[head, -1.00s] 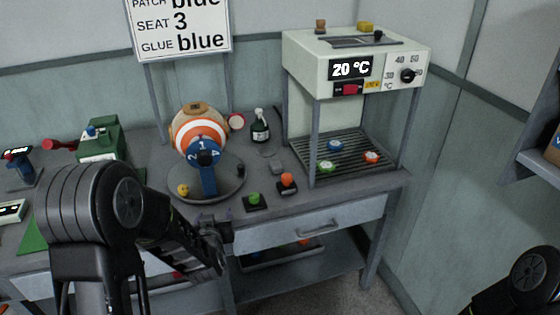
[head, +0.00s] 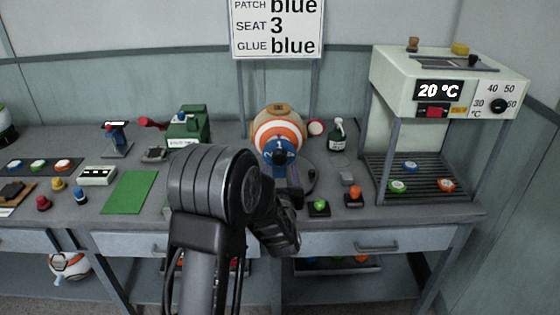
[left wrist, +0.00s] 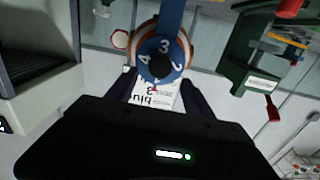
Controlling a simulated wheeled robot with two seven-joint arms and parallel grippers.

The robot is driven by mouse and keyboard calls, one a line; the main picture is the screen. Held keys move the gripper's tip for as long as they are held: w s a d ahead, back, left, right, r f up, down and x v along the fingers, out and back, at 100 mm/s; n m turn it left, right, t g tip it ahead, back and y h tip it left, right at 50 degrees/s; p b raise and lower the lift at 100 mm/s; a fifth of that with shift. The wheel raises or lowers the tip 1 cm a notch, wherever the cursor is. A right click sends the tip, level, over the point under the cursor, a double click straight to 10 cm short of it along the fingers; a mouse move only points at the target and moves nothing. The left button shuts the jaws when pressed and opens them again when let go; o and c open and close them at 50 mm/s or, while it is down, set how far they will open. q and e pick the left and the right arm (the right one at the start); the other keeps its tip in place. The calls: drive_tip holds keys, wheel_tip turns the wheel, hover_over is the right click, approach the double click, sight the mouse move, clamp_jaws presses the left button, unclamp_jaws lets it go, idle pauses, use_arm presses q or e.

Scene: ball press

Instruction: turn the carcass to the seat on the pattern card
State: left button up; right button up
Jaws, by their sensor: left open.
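The carcass (head: 279,131) is a ball with orange and white bands and a brown top, held on a stand at the back of the bench. A blue numbered disc (head: 279,153) with a dark hub faces me, with 1 uppermost. The left wrist view shows the disc (left wrist: 160,56) upside down with 1, 2, 3 and 4. The pattern card (head: 276,28) reads patch blue, seat 3, glue blue. My left gripper (left wrist: 160,92) is open, its fingers apart just short of the disc's 1 side, apparently holding nothing. My right gripper is not in view.
The press (head: 430,75) reading 20 °C stands at the right, with several coloured discs on its rack. A green button (head: 318,207) and an orange button (head: 354,194) sit at the bench front. A green mat (head: 130,192) lies left.

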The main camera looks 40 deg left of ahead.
sight(279, 159)
use_arm(q)
drive_tip(key=p+x, duration=0.1)
drive_tip(key=x, duration=0.4)
drive_tip(key=shift+w+a, duration=0.1)
drive_tip(key=shift+w, duration=0.05)
clamp_jaws()
idle(0.5)
idle(0.4)
